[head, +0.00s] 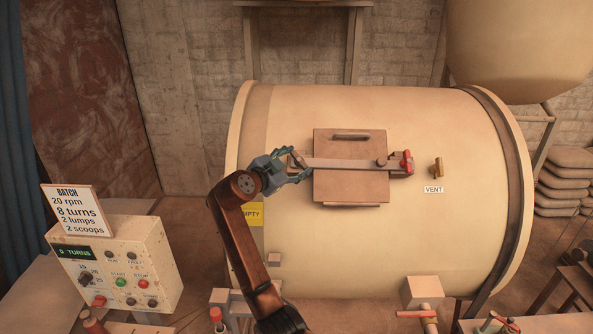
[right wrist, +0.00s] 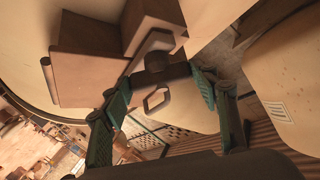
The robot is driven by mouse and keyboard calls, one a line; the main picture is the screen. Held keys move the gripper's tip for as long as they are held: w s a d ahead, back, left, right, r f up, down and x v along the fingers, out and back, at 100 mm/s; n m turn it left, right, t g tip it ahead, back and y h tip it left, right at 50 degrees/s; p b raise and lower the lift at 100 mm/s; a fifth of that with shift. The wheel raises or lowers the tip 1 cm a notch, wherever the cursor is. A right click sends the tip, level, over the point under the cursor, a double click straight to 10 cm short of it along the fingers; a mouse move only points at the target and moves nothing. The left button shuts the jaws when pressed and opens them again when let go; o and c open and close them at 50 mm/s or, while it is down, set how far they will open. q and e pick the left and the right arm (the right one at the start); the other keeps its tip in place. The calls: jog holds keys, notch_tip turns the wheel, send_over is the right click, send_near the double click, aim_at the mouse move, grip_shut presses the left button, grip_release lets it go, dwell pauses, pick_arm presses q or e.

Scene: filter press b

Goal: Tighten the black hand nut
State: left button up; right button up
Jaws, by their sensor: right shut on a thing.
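The hatch (head: 334,187) on the drum is crossed by a flat bar (head: 340,163). My right gripper (head: 299,164) is at the bar's left end. In the right wrist view its two fingers (right wrist: 158,97) stand on either side of a dark piece with a round hub, which looks like the black hand nut (right wrist: 156,64). The gripper is shut on it. In the head view the fingers hide the nut, so how tight it sits cannot be told. My left gripper is not in view.
A red handle (head: 406,162) is at the bar's right end, and a brass vent valve (head: 437,168) is right of it. Red-handled valves (head: 417,314) are below the drum.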

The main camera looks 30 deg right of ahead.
jog(key=shift+w+r+m+g, duration=0.15)
jog(key=shift+m+g, duration=0.65)
jog(key=shift+m, duration=0.4)
jog(key=shift+r+m+g+y+p, duration=0.15)
jog(key=shift+m+g+y+p, duration=0.15)
jog(key=shift+m+g+p, duration=0.45)
jog(key=m+g+p, duration=0.1)
jog(key=m, duration=0.2)
jog(key=shift+w+r+y, duration=0.1)
jog(key=shift+y, duration=0.3)
jog(key=shift+m+g+y+p, duration=0.3)
jog(key=shift+m+g+p, duration=0.25)
jog(key=shift+m+p, duration=0.15)
jog(key=o, duration=1.1)
